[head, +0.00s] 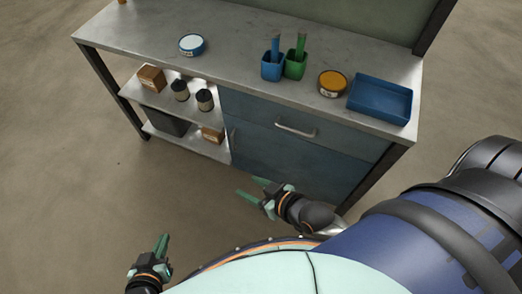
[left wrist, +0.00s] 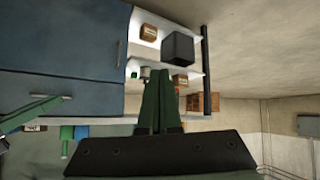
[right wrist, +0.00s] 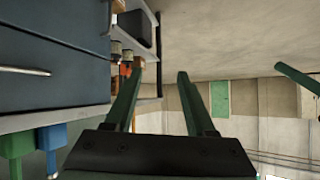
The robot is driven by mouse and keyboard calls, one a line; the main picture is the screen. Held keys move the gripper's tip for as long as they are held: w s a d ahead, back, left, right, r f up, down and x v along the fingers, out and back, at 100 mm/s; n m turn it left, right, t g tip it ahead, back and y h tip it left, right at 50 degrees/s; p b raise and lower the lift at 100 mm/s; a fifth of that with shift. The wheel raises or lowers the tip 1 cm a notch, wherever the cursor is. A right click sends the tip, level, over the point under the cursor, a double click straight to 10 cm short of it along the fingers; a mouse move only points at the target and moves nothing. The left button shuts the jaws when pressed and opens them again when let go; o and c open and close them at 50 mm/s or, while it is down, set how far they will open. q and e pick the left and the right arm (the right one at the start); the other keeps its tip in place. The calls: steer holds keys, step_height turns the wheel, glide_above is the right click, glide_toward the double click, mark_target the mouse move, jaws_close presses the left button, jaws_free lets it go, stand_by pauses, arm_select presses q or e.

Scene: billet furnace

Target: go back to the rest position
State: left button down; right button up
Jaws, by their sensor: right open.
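My left gripper (head: 162,245) is at the lower left of the head view, above bare floor and away from the workbench. In the left wrist view its two green fingers (left wrist: 160,100) lie together with nothing seen between them. My right gripper (head: 252,190) is in front of the workbench cabinet, below its drawer. In the right wrist view its fingers (right wrist: 160,100) are wide apart and empty. Neither gripper visibly touches anything.
The workbench (head: 235,80) carries a blue-and-white tin (head: 191,44), a blue cup (head: 271,68), a green cup (head: 295,66), an orange-lidded tin (head: 332,82) and a blue tray (head: 380,101). Boxes and dark jars stand on its side shelves (head: 160,98). The floor at left is clear.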

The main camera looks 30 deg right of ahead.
arm_select(q)
steer(key=shift+s+f, duration=0.1)
steer(key=shift+s, duration=0.15)
arm_select(e)
steer(key=shift+s+d+f+m+g+h, duration=0.15)
steer(key=shift+s+d+f+g+h, duration=0.15)
steer(key=shift+s+f, duration=0.35)
steer(key=shift+s+d+f+m+g+h, duration=0.2)
steer(key=shift+s+d+f+g, duration=0.15)
steer(key=shift+s+f, duration=0.25)
arm_select(q)
steer(key=s+a+r+p, duration=0.1)
steer(key=a+r+p, duration=0.2)
steer(key=r+p, duration=0.6)
steer(key=p, duration=0.2)
steer(key=shift+s+a+y+p, duration=0.2)
steer(key=shift+y+p, duration=0.1)
steer(key=shift+y, duration=0.1)
arm_select(e)
steer(key=s+d+r, duration=0.1)
steer(key=d+r, duration=0.2)
steer(key=r, duration=0.6)
steer(key=shift+s+h, duration=0.15)
steer(key=shift+h, duration=0.25)
steer(key=shift+r, duration=0.1)
